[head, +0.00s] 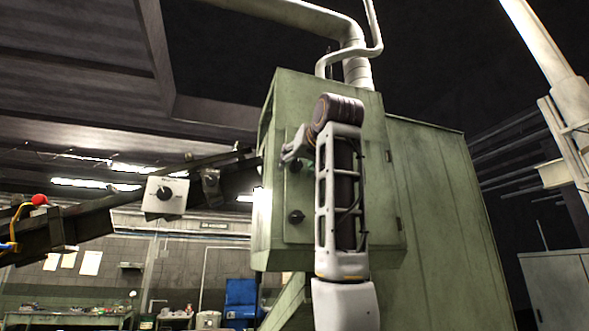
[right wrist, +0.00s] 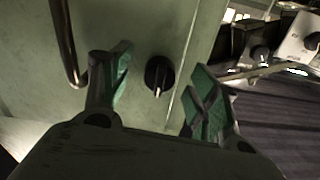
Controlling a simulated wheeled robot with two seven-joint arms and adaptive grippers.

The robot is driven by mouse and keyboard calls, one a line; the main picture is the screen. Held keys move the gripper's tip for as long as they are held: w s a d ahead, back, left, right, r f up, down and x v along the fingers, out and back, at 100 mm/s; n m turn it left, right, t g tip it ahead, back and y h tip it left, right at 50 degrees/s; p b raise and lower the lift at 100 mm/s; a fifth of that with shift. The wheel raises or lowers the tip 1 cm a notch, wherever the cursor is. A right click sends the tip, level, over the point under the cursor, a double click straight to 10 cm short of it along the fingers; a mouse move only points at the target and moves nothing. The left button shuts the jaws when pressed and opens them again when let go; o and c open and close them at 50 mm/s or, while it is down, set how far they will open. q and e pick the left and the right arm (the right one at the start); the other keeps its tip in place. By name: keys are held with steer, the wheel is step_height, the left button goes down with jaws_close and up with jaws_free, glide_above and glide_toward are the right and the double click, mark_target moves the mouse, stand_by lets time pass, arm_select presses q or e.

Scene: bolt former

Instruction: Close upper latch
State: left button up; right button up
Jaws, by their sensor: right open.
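The green cabinet (head: 350,95) has a door with two dark round latch knobs on its left part. The upper latch (head: 297,165) is partly hidden by my right gripper (head: 293,148), which is at its height. The lower latch (head: 296,216) is in clear view below. In the right wrist view a black latch knob (right wrist: 158,74) with a pale pointer sits on the green panel, between the two green-padded fingers of my right gripper (right wrist: 160,66). The fingers are spread, with a gap on each side of the knob. My left gripper is not in view.
A bent metal handle (right wrist: 66,45) is on the panel at the left in the right wrist view. A grey control box with a dial (head: 166,195) is left of the cabinet in the head view. White pipes (head: 350,45) rise from the cabinet top.

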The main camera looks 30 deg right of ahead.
steer(key=shift+m, duration=2.2)
jaws_close()
